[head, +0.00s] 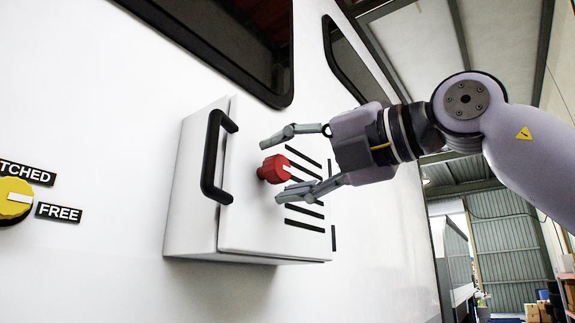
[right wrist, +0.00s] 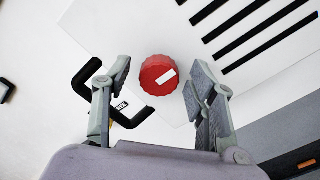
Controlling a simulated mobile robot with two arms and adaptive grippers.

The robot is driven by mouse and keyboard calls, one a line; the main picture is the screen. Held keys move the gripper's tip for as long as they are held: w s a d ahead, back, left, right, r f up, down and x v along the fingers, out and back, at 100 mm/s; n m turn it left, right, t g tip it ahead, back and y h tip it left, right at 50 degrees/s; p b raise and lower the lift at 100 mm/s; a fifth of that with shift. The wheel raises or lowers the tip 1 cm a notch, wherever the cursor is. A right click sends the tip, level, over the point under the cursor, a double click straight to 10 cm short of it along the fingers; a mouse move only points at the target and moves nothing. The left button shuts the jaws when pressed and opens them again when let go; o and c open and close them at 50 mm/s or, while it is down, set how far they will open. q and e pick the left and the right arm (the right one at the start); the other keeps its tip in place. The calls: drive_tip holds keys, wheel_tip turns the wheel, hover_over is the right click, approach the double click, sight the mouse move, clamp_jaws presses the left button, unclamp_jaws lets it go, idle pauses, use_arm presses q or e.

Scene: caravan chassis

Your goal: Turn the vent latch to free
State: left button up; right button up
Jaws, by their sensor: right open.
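A red ribbed knob (head: 274,169) with a white pointer mark sits on the front of a white box with dark slots, and in the head view its mark points right. It also shows in the right wrist view (right wrist: 157,76), its mark towards the upper right. My right gripper (head: 274,171) is open, one finger above and one below the knob, with gaps visible. In the right wrist view its fingers (right wrist: 158,78) stand on either side of the knob. My left gripper is out of view.
The white box (head: 197,190) carries a black bar handle (head: 211,160) left of the red knob. A yellow knob (head: 13,202) is at the left edge, by labels reading "...TCHED" and "FREE" (head: 59,212). Dark windows (head: 225,40) are above; wall below the box is clear.

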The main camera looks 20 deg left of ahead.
drive_tip(key=v, duration=1.2)
